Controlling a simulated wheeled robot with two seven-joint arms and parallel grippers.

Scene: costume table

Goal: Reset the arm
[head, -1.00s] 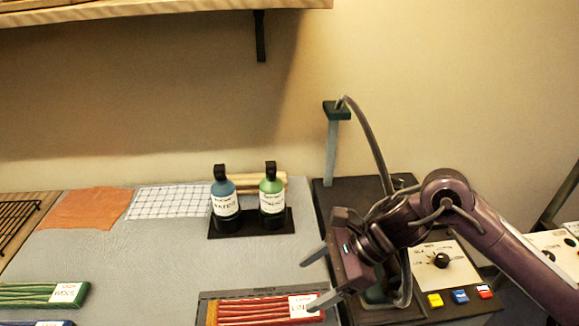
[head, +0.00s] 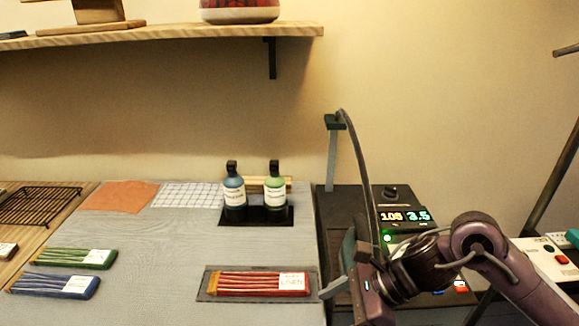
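My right gripper (head: 338,262) is at the lower right in the head view, at the right edge of the grey table (head: 150,237). Its fingers point left and are apart, with nothing seen between them. The red bundle (head: 250,283) with a white label lies on a dark tray (head: 204,293) just left of the gripper, and the two look apart. My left gripper is not in view.
A black device (head: 345,200) with lit displays (head: 404,216) and a hose stands behind my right arm. Blue (head: 234,192) and green (head: 275,190) bottles stand on a black holder. Green (head: 75,257) and blue (head: 55,285) bundles lie left. A shelf (head: 150,36) overhangs.

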